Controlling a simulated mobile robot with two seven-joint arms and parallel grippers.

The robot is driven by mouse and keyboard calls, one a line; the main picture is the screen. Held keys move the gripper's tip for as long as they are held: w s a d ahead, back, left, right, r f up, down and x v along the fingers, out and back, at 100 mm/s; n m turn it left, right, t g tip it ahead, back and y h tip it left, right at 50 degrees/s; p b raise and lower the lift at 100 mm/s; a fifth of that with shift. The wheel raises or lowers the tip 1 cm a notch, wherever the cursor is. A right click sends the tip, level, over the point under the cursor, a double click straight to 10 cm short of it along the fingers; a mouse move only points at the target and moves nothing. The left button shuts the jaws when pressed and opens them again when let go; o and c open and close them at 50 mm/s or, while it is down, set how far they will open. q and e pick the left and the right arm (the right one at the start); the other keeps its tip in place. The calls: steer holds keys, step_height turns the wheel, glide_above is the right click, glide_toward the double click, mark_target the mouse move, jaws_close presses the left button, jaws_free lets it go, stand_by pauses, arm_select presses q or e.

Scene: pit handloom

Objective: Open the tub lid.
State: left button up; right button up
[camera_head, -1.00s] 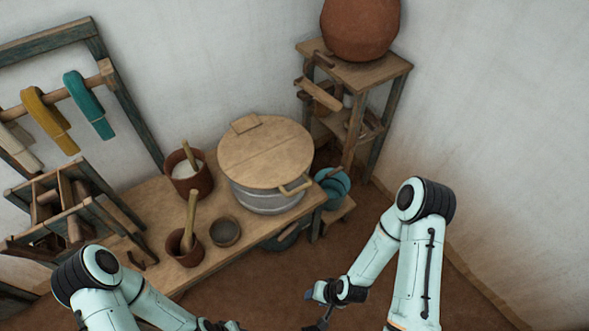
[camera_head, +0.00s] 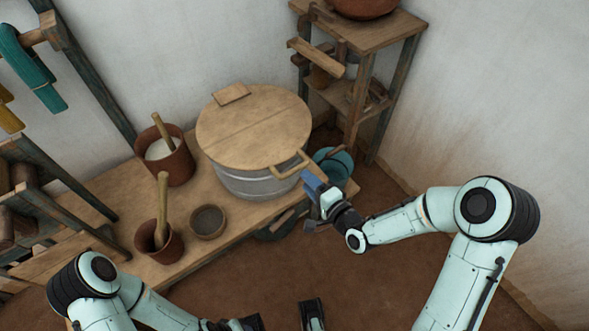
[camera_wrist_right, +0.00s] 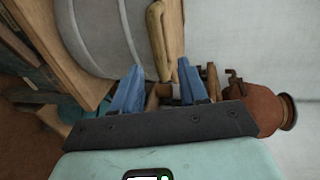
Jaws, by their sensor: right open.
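The tub (camera_head: 250,184) is grey metal and stands on the low wooden bench. Its round wooden lid (camera_head: 250,125) lies flat on top, with a wooden block (camera_head: 231,94) at its far edge and a pale loop handle (camera_head: 290,167) at its near right edge. My right gripper (camera_head: 312,186) is just right of and below the handle, apart from it in the head view. In the right wrist view its two blue fingers (camera_wrist_right: 157,76) are spread and empty, with the handle (camera_wrist_right: 157,40) beyond them. My left gripper (camera_head: 280,318) is partly cut off at the bottom edge.
Left of the tub on the bench (camera_head: 100,195) are a pot with white contents (camera_head: 168,160), a pot with a stick (camera_head: 158,240) and a small bowl (camera_head: 208,221). A blue-green bucket (camera_head: 335,162) and a wooden stand (camera_head: 370,35) are right of the tub.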

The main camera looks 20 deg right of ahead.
mark_target(296, 171)
steer(key=x, duration=0.7)
steer(key=shift+w+f+b, duration=0.1)
steer(key=shift+w+b, duration=0.25)
steer(key=shift+b, duration=0.05)
jaws_close()
